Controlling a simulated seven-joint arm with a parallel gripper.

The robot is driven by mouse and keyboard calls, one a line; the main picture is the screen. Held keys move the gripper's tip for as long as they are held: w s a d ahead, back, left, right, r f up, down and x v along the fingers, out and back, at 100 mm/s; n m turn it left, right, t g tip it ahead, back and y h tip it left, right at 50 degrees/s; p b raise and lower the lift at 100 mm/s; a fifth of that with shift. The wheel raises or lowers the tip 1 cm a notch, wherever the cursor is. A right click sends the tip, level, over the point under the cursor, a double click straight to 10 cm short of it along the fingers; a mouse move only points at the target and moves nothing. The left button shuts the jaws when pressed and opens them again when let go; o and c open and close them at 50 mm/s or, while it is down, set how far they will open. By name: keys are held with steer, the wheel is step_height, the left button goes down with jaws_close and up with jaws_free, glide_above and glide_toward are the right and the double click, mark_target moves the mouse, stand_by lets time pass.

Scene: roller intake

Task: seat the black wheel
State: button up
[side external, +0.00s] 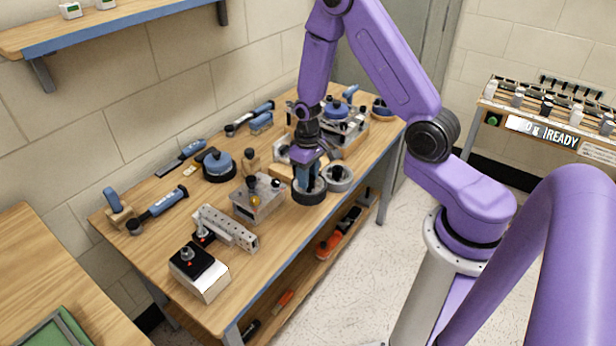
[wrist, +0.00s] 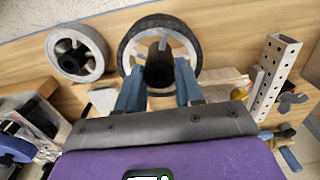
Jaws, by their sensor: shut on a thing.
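The black wheel (side external: 309,196) has a dark tyre and pale spokes. It is near the front edge of the workbench in the side external view. In the wrist view the black wheel (wrist: 127,50) lies ahead of my gripper (wrist: 159,80), its dark hub between the two blue fingers. My gripper (side external: 310,178) points down and is shut on the wheel's hub. I cannot tell whether the wheel touches the bench or hangs just above it. A grey wheel (side external: 340,179) stands close beside it and also shows in the wrist view (wrist: 60,65).
A metal box with knobs (side external: 262,205) stands left of the wheel, with a perforated bar (side external: 228,228) and a black-topped block (side external: 200,272) nearer the front. Blue tools (side external: 168,201) line the wall side. A cluttered fixture (side external: 345,125) stands behind. Bare wood lies between these.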

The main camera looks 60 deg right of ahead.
step_height(320, 180, up, 13)
steer(key=w+d+m, duration=0.1)
steer(key=w+d, duration=1.1)
steer(key=d, duration=0.1)
step_height(320, 180, down, 11)
steer(key=shift+a, duration=0.25)
steer(key=shift+w, duration=0.1)
stand_by(1.0)
steer(key=shift+f, duration=0.3)
steer(key=shift+f, duration=1.15)
stand_by(1.1)
steer(key=o, duration=0.8)
